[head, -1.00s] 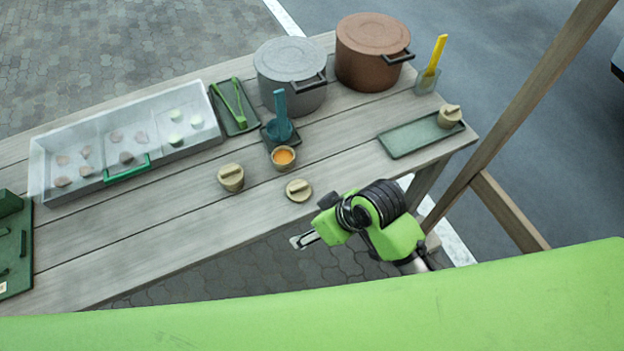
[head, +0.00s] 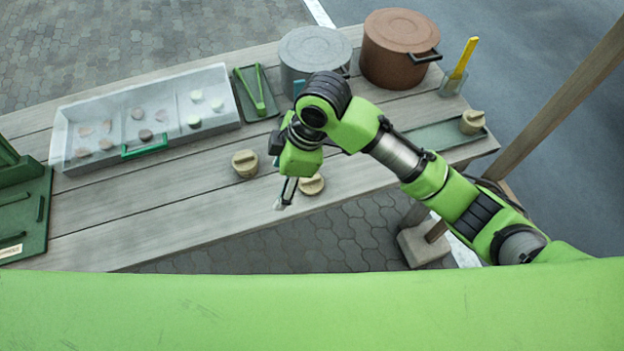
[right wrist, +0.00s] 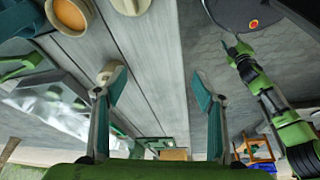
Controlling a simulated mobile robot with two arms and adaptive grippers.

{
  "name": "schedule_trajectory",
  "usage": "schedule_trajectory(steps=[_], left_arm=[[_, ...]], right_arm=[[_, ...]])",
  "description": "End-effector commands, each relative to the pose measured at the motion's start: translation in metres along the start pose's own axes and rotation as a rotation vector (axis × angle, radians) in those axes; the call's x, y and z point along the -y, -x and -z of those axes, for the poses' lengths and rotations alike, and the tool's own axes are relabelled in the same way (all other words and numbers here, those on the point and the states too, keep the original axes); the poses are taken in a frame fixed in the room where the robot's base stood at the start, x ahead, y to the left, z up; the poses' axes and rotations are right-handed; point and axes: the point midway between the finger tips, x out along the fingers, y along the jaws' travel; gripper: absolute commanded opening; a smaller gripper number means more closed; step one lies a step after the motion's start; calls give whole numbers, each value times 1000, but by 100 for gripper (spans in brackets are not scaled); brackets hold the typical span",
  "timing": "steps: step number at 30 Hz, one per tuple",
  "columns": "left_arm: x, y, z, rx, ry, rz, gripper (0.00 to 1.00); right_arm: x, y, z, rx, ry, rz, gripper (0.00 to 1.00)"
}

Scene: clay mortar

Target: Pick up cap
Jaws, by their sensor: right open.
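The loose tan cap (head: 312,185) with a raised grip bar lies on the table near its front edge in the head view, partly behind my right gripper (head: 283,196). In the right wrist view the cap (right wrist: 130,5) is cut by the top edge, beside an open cup (right wrist: 70,16) with orange content. My right gripper's fingers (right wrist: 160,90) are spread wide with nothing between them; the cap is outside them.
Pots (head: 398,50), tongs (head: 259,90) and a divided container (head: 66,150) are farther back.

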Motion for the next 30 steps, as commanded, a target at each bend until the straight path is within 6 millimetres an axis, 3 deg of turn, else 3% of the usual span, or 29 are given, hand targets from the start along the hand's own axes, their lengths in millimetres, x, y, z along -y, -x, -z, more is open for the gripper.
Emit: schedule_trajectory(steps=[1,6,14,17,24,30], left_arm=[[0,0,0,-1,0,-1,40],[-2,0,1,-1,1,-2,40],[-4,1,2,-3,2,-5,40],[-4,2,2,-3,2,-5,40],[-4,8,2,-3,2,-4,40],[-3,9,2,-2,2,-4,40]], right_arm=[[-13,10,-3,54,65,1,63],[-37,38,-21,208,211,43,63],[-56,63,-38,315,277,76,63],[-55,55,-42,318,280,81,63],[-53,11,-57,318,278,80,63],[-53,-13,-64,316,278,77,63]])
